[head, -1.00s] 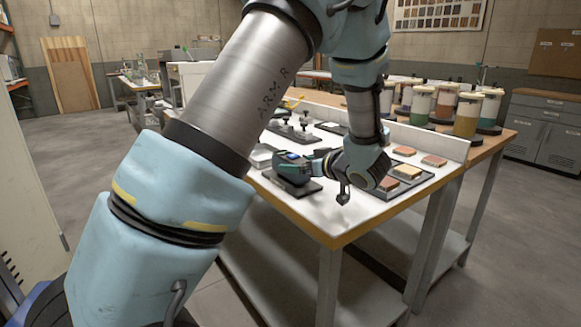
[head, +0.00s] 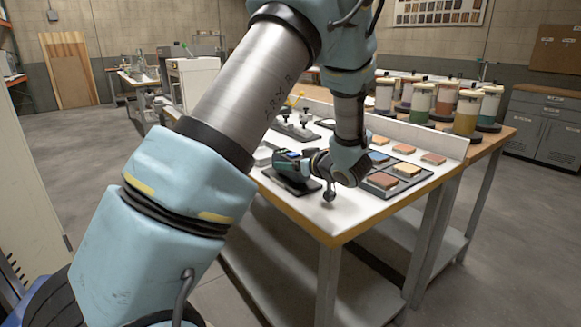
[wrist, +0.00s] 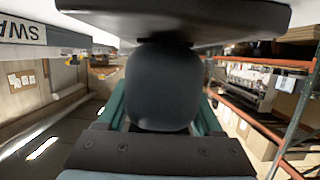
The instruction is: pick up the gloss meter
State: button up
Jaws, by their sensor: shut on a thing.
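The gloss meter (head: 289,158) is a dark device with a small blue screen on top, near the left front edge of the white-topped table. It is at a flat black plate (head: 302,188); I cannot tell whether it touches the plate or is just above it. My gripper (head: 307,163) reaches it from the right and is shut on it. In the wrist view, the rounded dark body of the meter (wrist: 163,88) sits between my green fingers and hides much of what lies beyond. A dark slab crosses the top of that view.
Trays of coloured sample tiles (head: 383,180) lie right of my wrist. Several colorant canisters (head: 467,112) stand behind the low white ledge (head: 425,138). Small stands (head: 305,118) are farther back on the table (head: 345,222). The floor in front of the table is clear.

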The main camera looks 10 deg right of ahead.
grip_shut()
dwell(0.4)
